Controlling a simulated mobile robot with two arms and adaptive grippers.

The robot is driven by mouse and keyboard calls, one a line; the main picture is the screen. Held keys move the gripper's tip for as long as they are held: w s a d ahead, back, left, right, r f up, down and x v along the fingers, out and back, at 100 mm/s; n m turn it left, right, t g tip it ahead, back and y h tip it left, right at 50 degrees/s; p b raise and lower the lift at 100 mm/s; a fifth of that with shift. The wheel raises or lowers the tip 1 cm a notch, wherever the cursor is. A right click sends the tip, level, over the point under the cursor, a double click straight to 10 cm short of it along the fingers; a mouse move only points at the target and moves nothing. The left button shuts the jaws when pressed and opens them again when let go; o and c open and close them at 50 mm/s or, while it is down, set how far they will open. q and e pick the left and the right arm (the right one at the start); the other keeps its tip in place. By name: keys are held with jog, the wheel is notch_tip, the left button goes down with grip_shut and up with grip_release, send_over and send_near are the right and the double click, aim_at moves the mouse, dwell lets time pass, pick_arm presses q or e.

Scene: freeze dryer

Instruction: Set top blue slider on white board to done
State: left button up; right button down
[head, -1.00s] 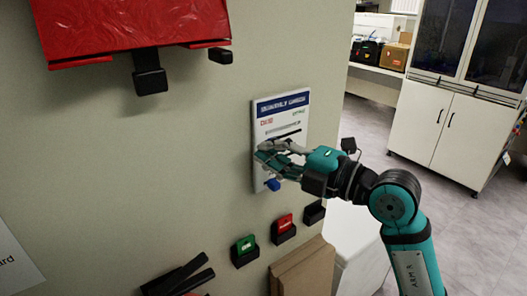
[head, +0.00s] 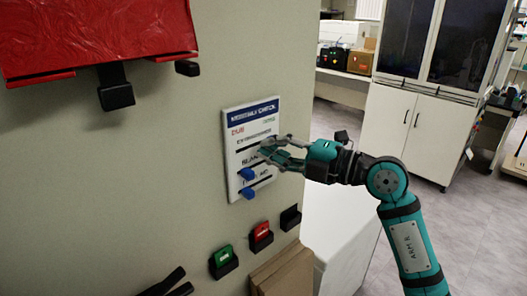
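The white board (head: 236,149) with a blue header is fixed on the wall. It has red lettering at upper left, green lettering at upper right and dark horizontal slots. Two blue sliders show at its left side: an upper one (head: 246,173) and a lower one (head: 248,193). My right gripper (head: 266,151) is in front of the board's right half, fingers apart, with nothing seen between them. Its fingertips are up and right of the upper visible slider. It hides part of the slots, so I cannot tell if another slider is behind it. My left gripper is out of view.
A red tray-like thing (head: 95,35) juts from the wall at upper left. Below the board are a green card (head: 223,255) and a red card (head: 261,231) in black holders, and an empty black holder (head: 290,217). Brown panels (head: 283,272) stand lower down. Open floor lies right.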

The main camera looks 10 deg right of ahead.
jog(key=shift+d, duration=0.2)
jog(key=shift+d, duration=0.2)
jog(key=v, duration=1.1)
jog(key=shift+s, duration=0.25)
jog(key=shift+d, duration=0.1)
